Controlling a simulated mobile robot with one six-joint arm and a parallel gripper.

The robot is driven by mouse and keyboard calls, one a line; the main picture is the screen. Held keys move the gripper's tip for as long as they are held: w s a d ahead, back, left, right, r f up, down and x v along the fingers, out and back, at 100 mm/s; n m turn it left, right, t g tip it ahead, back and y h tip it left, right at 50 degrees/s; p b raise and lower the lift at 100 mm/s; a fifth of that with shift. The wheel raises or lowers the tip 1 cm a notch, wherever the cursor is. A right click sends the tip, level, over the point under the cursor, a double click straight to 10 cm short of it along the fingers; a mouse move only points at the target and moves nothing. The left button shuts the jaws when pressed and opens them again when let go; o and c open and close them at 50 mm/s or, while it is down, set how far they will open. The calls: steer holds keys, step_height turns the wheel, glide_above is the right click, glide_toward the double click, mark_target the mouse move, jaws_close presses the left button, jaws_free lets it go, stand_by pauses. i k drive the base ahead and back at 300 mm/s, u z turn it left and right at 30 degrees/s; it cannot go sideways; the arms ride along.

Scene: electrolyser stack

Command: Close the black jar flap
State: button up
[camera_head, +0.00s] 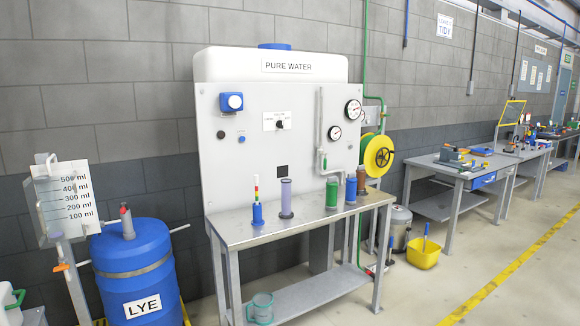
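Several upright jars or cylinders stand on the metal bench (300,228) under the PURE WATER panel: a blue one with a striped stem (257,213), a grey-purple one (286,198), a green one (332,193), a blue one (351,189) and a brown one (361,180). My gripper is not in view.
A blue LYE barrel (133,265) stands left of the bench, beside a measuring board (72,195). A glass mug (262,308) is on the lower shelf. A yellow bucket (424,254) stands on the floor at right. The floor in front at right is clear.

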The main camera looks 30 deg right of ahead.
mark_target(283, 172)
steer(key=k, duration=0.8)
steer(key=z, duration=0.4)
steer(key=i, duration=2.05)
steer(key=u, duration=0.95)
steer(key=i, duration=0.6)
steer(key=u, duration=0.4)
